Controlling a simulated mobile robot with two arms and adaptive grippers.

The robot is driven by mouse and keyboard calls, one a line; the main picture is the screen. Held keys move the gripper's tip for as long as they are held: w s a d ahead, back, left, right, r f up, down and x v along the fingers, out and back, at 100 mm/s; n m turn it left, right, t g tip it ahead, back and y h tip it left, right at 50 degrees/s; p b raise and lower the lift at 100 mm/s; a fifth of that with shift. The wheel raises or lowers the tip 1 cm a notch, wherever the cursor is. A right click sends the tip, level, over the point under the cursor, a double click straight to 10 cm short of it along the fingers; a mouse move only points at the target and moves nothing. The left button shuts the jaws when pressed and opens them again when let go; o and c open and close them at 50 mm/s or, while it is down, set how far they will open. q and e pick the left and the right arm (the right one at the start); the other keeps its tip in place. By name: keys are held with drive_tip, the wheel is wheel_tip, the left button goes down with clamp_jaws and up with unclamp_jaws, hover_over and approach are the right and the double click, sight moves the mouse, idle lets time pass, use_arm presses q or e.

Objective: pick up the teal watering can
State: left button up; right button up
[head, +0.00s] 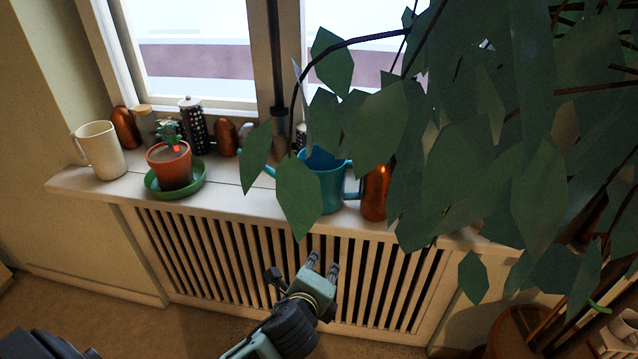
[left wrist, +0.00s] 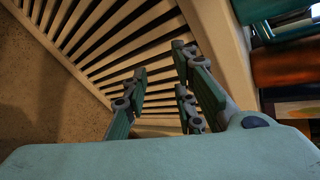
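The teal watering can (head: 331,187) stands on the windowsill, in the middle of the head view. Leaves of a large plant hide part of it; its spout points left and its handle is on the right. My left gripper (head: 322,263) is below and in front of the sill, lower than the can, near the slatted radiator cover. In the left wrist view its fingers (left wrist: 160,88) are apart with nothing between them. A teal shape, likely the can, shows at the top right edge of that view (left wrist: 290,27). My right gripper is not in view.
The windowsill (head: 225,185) also holds a white pitcher (head: 99,150), a potted plant (head: 170,169) on a green saucer and several copper and dotted vessels. A copper vessel (head: 375,192) stands just right of the can. Large leaves (head: 470,150) hang over the right side.

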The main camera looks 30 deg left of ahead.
use_arm(q)
drive_tip(key=w+r+m+t, duration=0.1)
drive_tip(key=w+r+m, duration=0.1)
drive_tip(key=w+r+m+t, duration=0.1)
drive_tip(key=r+m, duration=0.2)
drive_tip(key=w+d+r+m+t, duration=0.1)
drive_tip(key=w+r+m, duration=0.1)
drive_tip(key=r, duration=0.1)
drive_tip(key=shift+w+d+r+m+t, duration=0.1)
drive_tip(key=shift+w+r+m+t, duration=0.05)
drive_tip(key=shift+w+m+t, duration=0.2)
drive_tip(key=m+t+h, duration=0.1)
drive_tip(key=m+t, duration=0.1)
drive_tip(key=m, duration=0.4)
approach(362, 184)
drive_tip(key=w+a+f, duration=0.1)
drive_tip(key=shift+m+t, duration=0.25)
drive_tip(key=shift+m, duration=0.4)
drive_tip(key=w, duration=0.8)
drive_tip(key=shift+w+r, duration=0.2)
clamp_jaws()
drive_tip(key=shift+r, duration=0.15)
